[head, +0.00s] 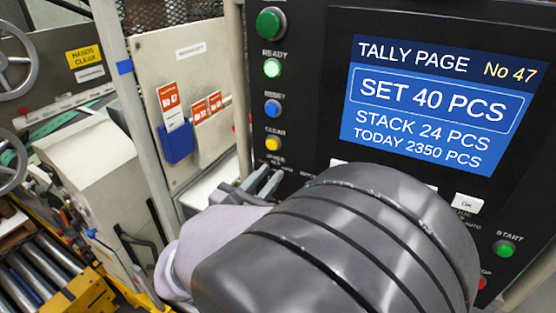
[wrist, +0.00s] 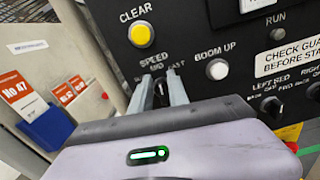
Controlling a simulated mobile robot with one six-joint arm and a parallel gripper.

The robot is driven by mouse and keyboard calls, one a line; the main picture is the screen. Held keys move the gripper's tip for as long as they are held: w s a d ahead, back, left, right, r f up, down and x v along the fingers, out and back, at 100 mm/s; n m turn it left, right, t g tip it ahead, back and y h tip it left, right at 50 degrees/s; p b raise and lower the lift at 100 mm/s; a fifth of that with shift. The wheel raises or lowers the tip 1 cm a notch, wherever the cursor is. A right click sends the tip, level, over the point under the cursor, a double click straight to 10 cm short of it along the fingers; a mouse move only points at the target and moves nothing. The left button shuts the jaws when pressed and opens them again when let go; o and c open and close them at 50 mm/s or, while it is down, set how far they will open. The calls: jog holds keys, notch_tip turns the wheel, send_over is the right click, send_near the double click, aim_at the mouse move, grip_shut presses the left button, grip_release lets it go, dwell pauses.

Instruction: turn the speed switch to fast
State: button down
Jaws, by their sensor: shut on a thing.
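The speed switch (wrist: 161,88) is a small dark knob on the black panel, under the SPEED label in the wrist view. Its position labels run in an arc above it, with FAST at the right end. My gripper (wrist: 160,92) is shut on the knob, one grey finger on each side. The fingers hide most of the knob, and I cannot tell which label it points at. In the head view my gripper (head: 264,183) reaches the panel's lower left, and the switch is hidden behind the fingers and my arm.
A yellow CLEAR button (wrist: 142,34) sits above the switch and a white BOOM UP button (wrist: 217,69) to its right. More knobs (wrist: 271,106) lie lower right. The screen (head: 430,105) reads SET 40 PCS. A blue card holder (head: 176,143) hangs left.

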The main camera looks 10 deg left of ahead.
jog(key=m+b, duration=0.4)
jog(key=b, duration=0.1)
jog(key=d+m+b, duration=0.1)
jog(key=m+b, duration=0.1)
jog(key=m, duration=0.1)
jog(key=shift+s+f, duration=0.2)
jog(key=shift+f, duration=0.2)
jog(key=shift+m+b, duration=0.4)
jog(key=shift+b, duration=0.05)
jog(key=c, duration=1.5)
grip_release()
jog(key=shift+r, duration=0.1)
jog(key=p+v, duration=0.5)
jog(key=v, duration=1.2)
jog(key=shift+s+a, duration=0.15)
